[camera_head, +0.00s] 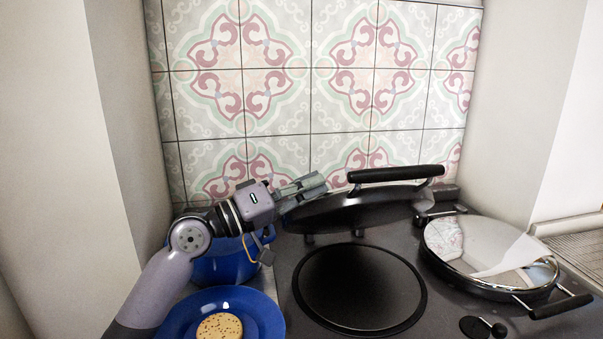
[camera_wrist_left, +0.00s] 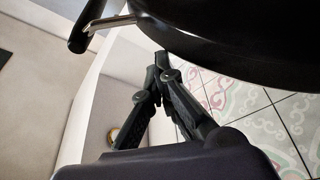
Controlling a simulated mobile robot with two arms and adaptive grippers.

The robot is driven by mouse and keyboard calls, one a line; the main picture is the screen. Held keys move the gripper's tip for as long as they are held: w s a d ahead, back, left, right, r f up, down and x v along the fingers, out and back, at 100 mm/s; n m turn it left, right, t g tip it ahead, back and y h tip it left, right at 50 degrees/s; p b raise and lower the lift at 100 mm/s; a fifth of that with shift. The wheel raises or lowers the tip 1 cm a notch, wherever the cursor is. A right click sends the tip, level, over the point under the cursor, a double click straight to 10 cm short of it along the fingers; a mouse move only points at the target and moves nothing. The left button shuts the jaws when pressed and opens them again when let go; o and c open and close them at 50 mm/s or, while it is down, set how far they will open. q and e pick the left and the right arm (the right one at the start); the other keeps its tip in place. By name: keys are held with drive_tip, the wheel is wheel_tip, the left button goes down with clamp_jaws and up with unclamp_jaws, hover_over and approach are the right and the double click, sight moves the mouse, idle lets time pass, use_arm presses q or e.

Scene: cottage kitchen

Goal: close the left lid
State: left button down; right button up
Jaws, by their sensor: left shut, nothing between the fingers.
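The left lid (camera_head: 345,207) of the stove is open, standing tilted up at the back with its black handle (camera_head: 395,174) on top. The dark round hotplate (camera_head: 360,288) below it is uncovered. My left gripper (camera_head: 318,182) is shut and empty, at the upper left of the lid. I cannot tell if it touches the lid. In the left wrist view the shut fingers (camera_wrist_left: 158,72) are just below the dark lid (camera_wrist_left: 230,40), and the handle (camera_wrist_left: 88,25) shows at the upper left. My right gripper is not in view.
The right lid (camera_head: 470,248) is shut, its shiny top facing up and its handle (camera_head: 562,306) at the front. A blue pot (camera_head: 215,268) and a blue plate (camera_head: 180,322) with a round flat bread (camera_head: 219,327) stand at the left, under my left arm. A tiled wall (camera_head: 320,90) is close behind.

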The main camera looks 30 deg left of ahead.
sight(327, 196)
use_arm(q)
drive_tip(key=shift+s+d+f, duration=0.35)
drive_tip(key=shift+s+f, duration=0.05)
drive_tip(key=shift+f, duration=0.15)
drive_tip(key=shift+s+d+f, duration=0.35)
drive_tip(key=shift+s+f, duration=0.05)
drive_tip(key=shift+f, duration=0.1)
drive_tip(key=shift+s+d+f+b, duration=0.1)
drive_tip(key=shift+f+b, duration=0.05)
drive_tip(key=shift+b, duration=0.15)
